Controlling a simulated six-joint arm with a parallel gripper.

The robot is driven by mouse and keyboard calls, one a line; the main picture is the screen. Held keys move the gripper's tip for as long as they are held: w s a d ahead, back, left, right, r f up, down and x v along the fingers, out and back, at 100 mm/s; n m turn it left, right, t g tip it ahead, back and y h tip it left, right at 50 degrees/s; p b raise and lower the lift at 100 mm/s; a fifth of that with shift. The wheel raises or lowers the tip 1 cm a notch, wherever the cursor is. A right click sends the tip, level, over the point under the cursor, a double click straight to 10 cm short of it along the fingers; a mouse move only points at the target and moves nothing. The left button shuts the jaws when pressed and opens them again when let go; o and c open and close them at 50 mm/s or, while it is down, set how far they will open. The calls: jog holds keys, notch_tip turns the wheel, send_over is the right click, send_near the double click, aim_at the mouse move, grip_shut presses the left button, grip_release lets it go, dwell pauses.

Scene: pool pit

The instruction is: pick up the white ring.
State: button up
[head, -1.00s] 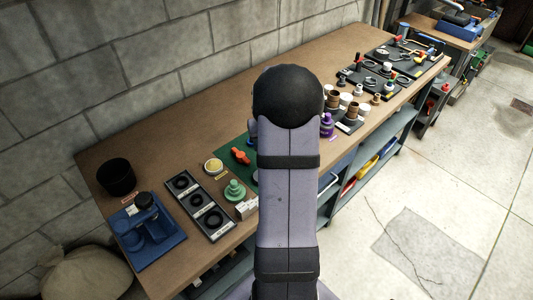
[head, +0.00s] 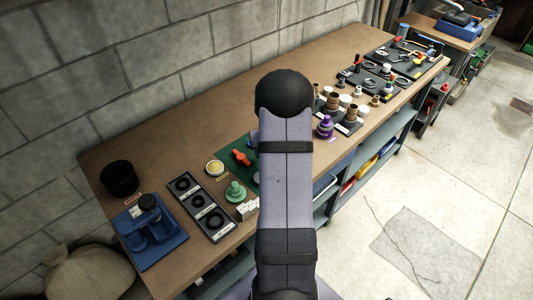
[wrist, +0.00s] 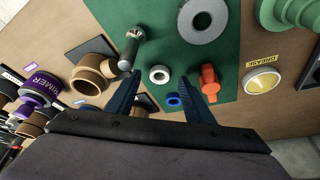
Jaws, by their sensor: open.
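The white ring (wrist: 159,74) is a small ring lying flat on the green mat (wrist: 145,18) in the wrist view. My gripper (wrist: 160,76) is open, with its two blue fingers apart. In the picture the ring shows between the two fingertips; I cannot tell the height gap. A larger grey ring (wrist: 202,20) lies beyond it on the mat, and a small blue ring (wrist: 173,100) lies nearer, between the fingers. In the head view my arm hides the white ring and the gripper.
An orange fitting (wrist: 209,82) stands right of the right finger. A dark grey bolt-like part (wrist: 131,47) is near the left fingertip. Brown fittings (wrist: 92,74) and a purple primer bottle (wrist: 40,88) stand left. A grease tin (wrist: 262,80) is right. The bench's back strip (head: 200,110) is clear.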

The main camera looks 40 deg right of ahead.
jog(key=shift+x, duration=1.05)
jog(key=c, duration=1.1)
jog(key=shift+r, duration=0.15)
notch_tip(320, 180, up, 10)
jog(key=b, duration=0.2)
jog(key=s+d+r+p, duration=0.1)
jog(key=s+d+p, duration=0.4)
jog(key=d, duration=0.4)
jog(key=shift+s+d+r+p, duration=0.3)
jog(key=shift+d+p, duration=0.1)
jog(key=shift+p, duration=0.2)
